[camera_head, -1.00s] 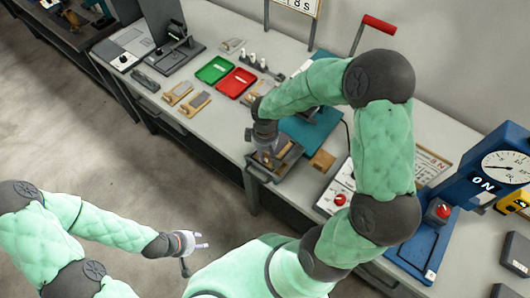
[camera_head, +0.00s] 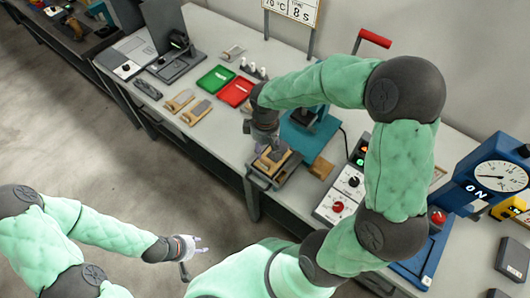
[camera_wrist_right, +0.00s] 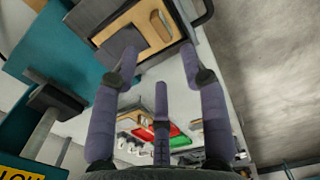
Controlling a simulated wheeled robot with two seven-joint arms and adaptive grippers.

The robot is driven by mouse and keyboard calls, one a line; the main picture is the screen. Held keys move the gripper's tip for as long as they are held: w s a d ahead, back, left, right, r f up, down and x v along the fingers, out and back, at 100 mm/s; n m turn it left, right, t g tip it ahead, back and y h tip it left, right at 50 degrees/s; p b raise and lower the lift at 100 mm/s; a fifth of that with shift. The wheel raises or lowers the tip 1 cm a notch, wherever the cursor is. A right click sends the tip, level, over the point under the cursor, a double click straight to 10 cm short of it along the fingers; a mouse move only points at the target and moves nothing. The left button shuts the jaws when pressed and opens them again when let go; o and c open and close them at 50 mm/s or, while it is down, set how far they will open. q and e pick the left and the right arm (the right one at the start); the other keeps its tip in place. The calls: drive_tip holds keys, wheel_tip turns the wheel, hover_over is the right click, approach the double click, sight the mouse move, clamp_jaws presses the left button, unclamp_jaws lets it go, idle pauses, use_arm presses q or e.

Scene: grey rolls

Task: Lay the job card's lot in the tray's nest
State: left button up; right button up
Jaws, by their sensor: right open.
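A dark tray (camera_head: 287,179) sits at the bench's front edge. In it lies a wooden block with a grey piece (camera_head: 275,156) on top. In the right wrist view, the wooden block (camera_wrist_right: 143,14) shows an oval patch beside the grey piece (camera_wrist_right: 119,46). My right gripper (camera_head: 266,146) is just above the tray, its fingers spread with nothing between them. My left gripper (camera_head: 200,246) is off the bench over the floor, its fingers apart and empty. A white sign (camera_head: 293,10) with writing stands at the back; whether it is the job card, I cannot tell.
Two similar wooden pieces (camera_head: 180,101) (camera_head: 196,112) lie left of the tray, before a green tray (camera_head: 214,79) and a red tray (camera_head: 235,92). A control box (camera_head: 341,197) and a blue press with a dial (camera_head: 492,180) stand to the right.

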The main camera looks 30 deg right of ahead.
use_arm(q)
drive_tip(key=shift+r, duration=0.4)
use_arm(e)
drive_tip(key=shift+r, duration=1.55)
